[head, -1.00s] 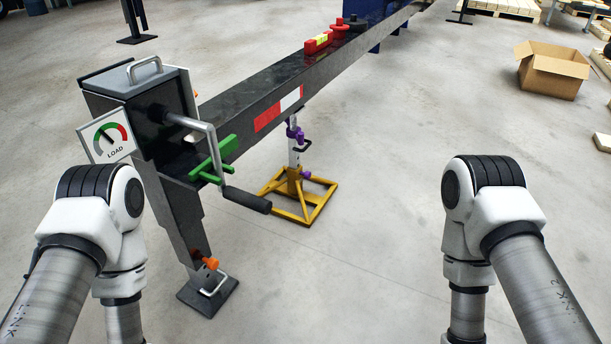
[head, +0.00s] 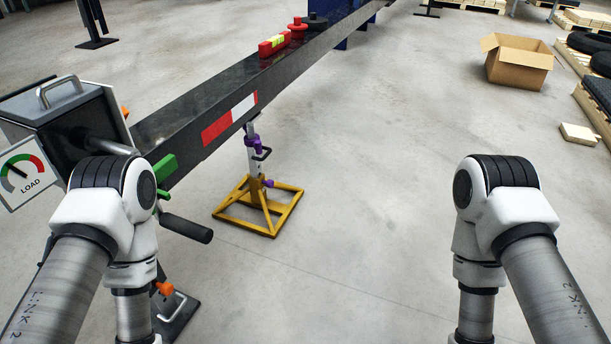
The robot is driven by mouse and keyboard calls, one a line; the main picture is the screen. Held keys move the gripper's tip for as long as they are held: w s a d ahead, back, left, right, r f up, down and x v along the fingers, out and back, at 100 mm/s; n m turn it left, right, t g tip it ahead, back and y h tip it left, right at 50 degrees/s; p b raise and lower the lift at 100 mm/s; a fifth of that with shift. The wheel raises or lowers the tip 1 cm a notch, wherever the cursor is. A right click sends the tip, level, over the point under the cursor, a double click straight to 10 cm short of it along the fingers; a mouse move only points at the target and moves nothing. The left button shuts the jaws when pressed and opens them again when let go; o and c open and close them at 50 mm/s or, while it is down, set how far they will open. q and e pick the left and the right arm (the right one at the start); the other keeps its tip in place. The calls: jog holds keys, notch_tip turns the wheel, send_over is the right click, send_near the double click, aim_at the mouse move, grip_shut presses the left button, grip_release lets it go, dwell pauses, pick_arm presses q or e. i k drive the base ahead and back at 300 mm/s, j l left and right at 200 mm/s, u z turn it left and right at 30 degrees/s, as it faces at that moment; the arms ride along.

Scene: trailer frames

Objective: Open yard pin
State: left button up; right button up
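I cannot tell which part is the yard pin. A long black beam (head: 290,70) with a red and white marker runs from the front left to the back. Its near end joins a dark jack housing (head: 65,118) with a load gauge (head: 24,172), a crank with a black grip (head: 187,228) and a green bar (head: 165,167). An orange knob (head: 165,287) shows on the jack's lower leg by its foot plate (head: 178,318). A yellow stand (head: 258,212) with purple parts (head: 252,141) is under the beam. Both my grippers are out of view; my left arm hides part of the jack.
A red spirit level (head: 273,45), a red knob-like piece (head: 298,28) and a black one (head: 317,20) sit on the beam. An open cardboard box (head: 518,62) and pallets with tyres (head: 590,45) stand at the back right. The floor between the stand and my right arm is clear.

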aim_at(269, 183)
jog(key=i+l+z, duration=0.25)
jog(key=i+l, duration=0.15)
jog(key=i+l+z, duration=0.25)
jog(key=i, duration=0.25)
jog(key=i+u, duration=0.35)
jog(key=i+l+u, duration=0.15)
jog(key=i+u, duration=0.15)
jog(key=i+l+u, duration=0.15)
jog(key=i+u, duration=0.2)
